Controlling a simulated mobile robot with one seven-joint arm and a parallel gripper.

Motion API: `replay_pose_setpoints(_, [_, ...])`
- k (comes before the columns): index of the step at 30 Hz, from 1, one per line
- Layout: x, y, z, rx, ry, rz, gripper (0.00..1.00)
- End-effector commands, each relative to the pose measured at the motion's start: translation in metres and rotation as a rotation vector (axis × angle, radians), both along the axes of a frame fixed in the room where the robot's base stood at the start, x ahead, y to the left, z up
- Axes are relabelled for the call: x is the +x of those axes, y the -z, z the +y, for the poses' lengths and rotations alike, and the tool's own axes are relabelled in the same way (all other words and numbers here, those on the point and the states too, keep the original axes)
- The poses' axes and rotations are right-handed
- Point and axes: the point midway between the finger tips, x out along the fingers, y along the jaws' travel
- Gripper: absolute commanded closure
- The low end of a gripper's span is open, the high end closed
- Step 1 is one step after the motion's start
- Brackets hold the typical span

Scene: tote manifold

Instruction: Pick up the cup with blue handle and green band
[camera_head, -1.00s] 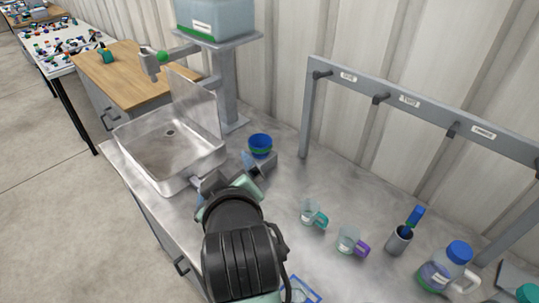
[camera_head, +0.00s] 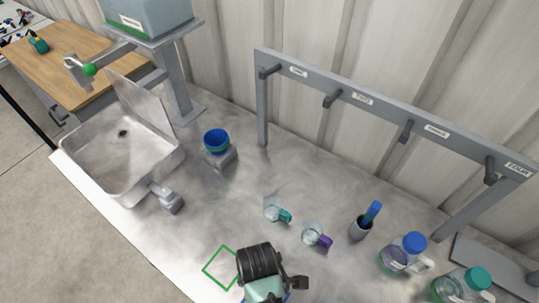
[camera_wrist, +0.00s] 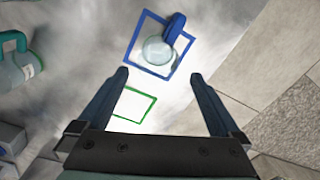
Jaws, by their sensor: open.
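A clear cup (camera_wrist: 157,50) with a blue handle (camera_wrist: 174,28) stands inside a blue square outline (camera_wrist: 135,42) in the wrist view. I cannot make out a green band on it. In the head view my arm hides the cup. My gripper (camera_wrist: 160,75) is open and empty, with its two blue-grey fingers apart. The cup appears just beyond the fingertips, roughly centred between them. The fingers are not clear in the head view.
A green outline (camera_head: 222,267) marks the bench. A teal-handled cup (camera_head: 275,210), a purple-handled cup (camera_head: 314,234), a grey holder (camera_head: 359,230) and a blue-capped jug (camera_head: 402,254) stand rightward. A sink (camera_head: 120,150) is at left, a hook rail (camera_head: 350,95) behind.

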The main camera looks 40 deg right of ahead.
Motion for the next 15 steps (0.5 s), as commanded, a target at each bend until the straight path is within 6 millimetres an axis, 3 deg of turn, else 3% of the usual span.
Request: replay_pose_setpoints(15, [-0.003, 0.050, -0.003, 0.000, 0.001, 0.000, 0.00])
